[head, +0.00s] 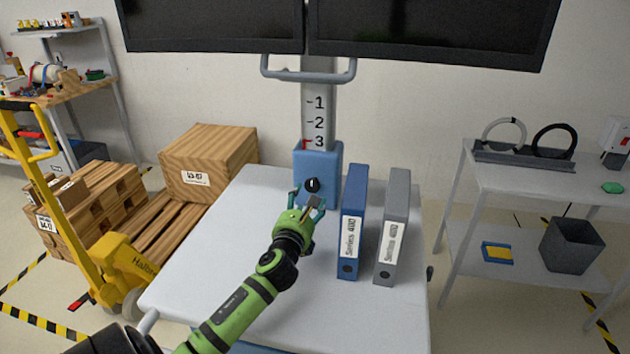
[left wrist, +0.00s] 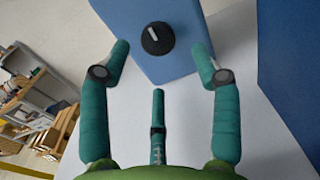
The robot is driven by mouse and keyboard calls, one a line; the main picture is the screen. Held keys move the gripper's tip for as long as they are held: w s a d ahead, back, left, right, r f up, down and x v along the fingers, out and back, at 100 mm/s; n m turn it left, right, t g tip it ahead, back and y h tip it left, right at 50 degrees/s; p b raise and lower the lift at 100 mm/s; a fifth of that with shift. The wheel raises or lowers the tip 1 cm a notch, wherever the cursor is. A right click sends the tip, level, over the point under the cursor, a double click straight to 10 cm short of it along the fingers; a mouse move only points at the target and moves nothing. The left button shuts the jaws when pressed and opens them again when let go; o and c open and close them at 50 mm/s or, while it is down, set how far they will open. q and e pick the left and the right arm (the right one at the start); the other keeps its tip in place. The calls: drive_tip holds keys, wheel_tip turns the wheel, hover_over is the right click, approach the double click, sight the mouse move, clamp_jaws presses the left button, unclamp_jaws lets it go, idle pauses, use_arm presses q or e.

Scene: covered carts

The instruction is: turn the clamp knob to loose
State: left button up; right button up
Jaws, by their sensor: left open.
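The clamp knob (head: 313,185) is a small round black knob with a white pointer line, on the front of a blue clamp block (head: 329,160) around the grey column. In the head view its pointer stands about upright. The knob also shows in the left wrist view (left wrist: 157,38), where its line tilts slightly to the left. My left gripper (head: 306,200) is open and empty, just in front of and below the knob. In the left wrist view its teal fingers (left wrist: 162,60) are spread wide on either side of the knob, apart from it. My right gripper is not in view.
A blue binder (head: 352,225) and a grey binder (head: 393,230) stand upright on the white cart top (head: 215,255), right of my gripper. A handle (head: 308,75) and two dark monitors (head: 430,30) are above. The cart top's left side is clear.

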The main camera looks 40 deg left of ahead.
sight(312, 188)
use_arm(q)
drive_tip(key=shift+w+a+r, duration=0.3)
drive_tip(key=shift+w+a, duration=0.2)
drive_tip(key=shift+w, duration=0.3)
drive_tip(key=x, duration=0.3)
drive_tip(key=shift+w+f+p, duration=0.1)
drive_tip(key=shift+f+p, duration=0.05)
drive_tip(key=shift+p, duration=0.2)
drive_tip(key=shift+w+a, duration=0.1)
drive_tip(key=shift+w, duration=0.15)
drive_tip(key=c, duration=1.1)
drive_tip(key=shift+c, duration=0.2)
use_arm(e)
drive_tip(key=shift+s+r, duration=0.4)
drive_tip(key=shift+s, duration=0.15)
